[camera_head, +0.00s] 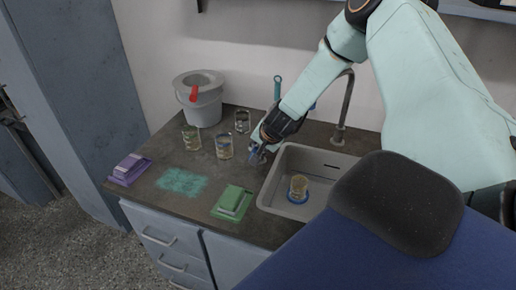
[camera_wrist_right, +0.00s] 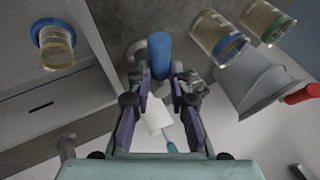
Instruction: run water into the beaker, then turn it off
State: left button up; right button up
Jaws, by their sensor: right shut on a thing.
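A glass beaker (camera_head: 299,187) with a blue base ring and a brownish tint stands upright in the grey sink (camera_head: 281,167). It also shows at the upper left of the right wrist view (camera_wrist_right: 57,46). A grey gooseneck tap (camera_head: 346,107) rises behind the sink; my right arm hides part of it, and I make out no water stream. My right gripper (camera_head: 259,149) is low by the sink's left rim. In the wrist view its fingers are shut on a blue cylindrical handle (camera_wrist_right: 159,54), with a grey part beside it. My left gripper is out of view.
Several glass beakers (camera_head: 224,146) stand on the dark counter left of my gripper. A grey bucket (camera_head: 203,108) with a red clip is at the back. A green sponge holder (camera_head: 232,203), purple sponge holder (camera_head: 129,168) and teal patch (camera_head: 182,182) lie nearer the front.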

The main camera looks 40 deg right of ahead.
jog(key=shift+a, duration=0.1)
grip_shut()
jog(key=shift+s+d+n+y, duration=0.2)
jog(key=shift+n+y, duration=0.1)
jog(key=shift+n, duration=0.2)
jog(key=shift+s+d+n+y+p, duration=0.2)
jog(key=shift+d+n+y+p, duration=0.1)
jog(key=shift+n+y, duration=0.55)
dwell(3.1)
